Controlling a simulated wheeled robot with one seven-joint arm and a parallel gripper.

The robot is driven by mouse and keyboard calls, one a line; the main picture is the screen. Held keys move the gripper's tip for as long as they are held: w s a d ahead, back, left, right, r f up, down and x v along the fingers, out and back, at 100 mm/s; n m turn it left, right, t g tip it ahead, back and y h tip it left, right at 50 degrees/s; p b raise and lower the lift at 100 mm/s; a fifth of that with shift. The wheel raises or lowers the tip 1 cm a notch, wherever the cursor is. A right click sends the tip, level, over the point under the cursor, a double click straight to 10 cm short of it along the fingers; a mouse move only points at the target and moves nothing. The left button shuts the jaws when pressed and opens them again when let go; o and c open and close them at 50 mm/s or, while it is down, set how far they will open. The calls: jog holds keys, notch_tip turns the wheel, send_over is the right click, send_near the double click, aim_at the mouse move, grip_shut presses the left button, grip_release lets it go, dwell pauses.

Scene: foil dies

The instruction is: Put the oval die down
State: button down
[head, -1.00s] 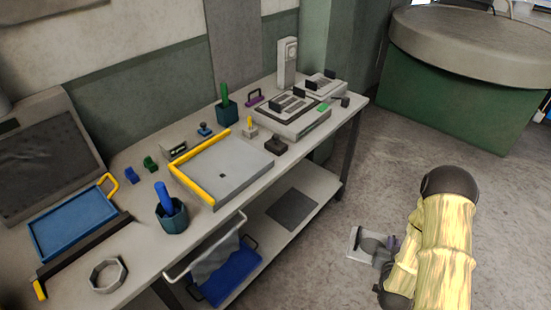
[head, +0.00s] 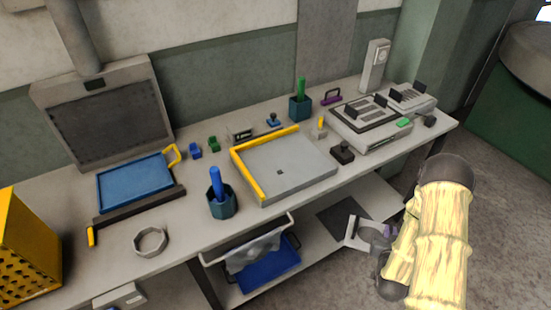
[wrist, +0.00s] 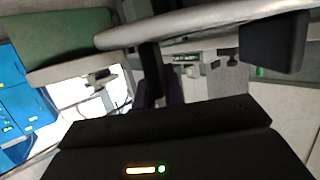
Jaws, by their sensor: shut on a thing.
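My gripper (head: 376,238) is at the lower right in the head view, in front of the bench's right part and out over the floor side. It is shut on the oval die, whose small purple part (head: 390,230) shows beside my arm. A pale curved piece is there too, but I cannot tell its full outline. In the wrist view a dark purple part (wrist: 175,90) shows near the jaws, with a pale curved edge across the top. My forearm hides much of the die.
The bench (head: 300,205) holds a grey tray (head: 290,168) with yellow edges, a blue tray (head: 135,183), a pot with a blue handle (head: 221,203), an octagonal ring (head: 150,241) and a grey machine (head: 372,125). Bare bench shows along its front edge. A lower shelf holds a blue bin (head: 268,283).

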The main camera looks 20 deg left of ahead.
jog(key=shift+w+a, duration=0.3)
jog(key=shift+a, duration=0.05)
jog(key=shift+r, duration=0.1)
jog(key=shift+a, duration=0.15)
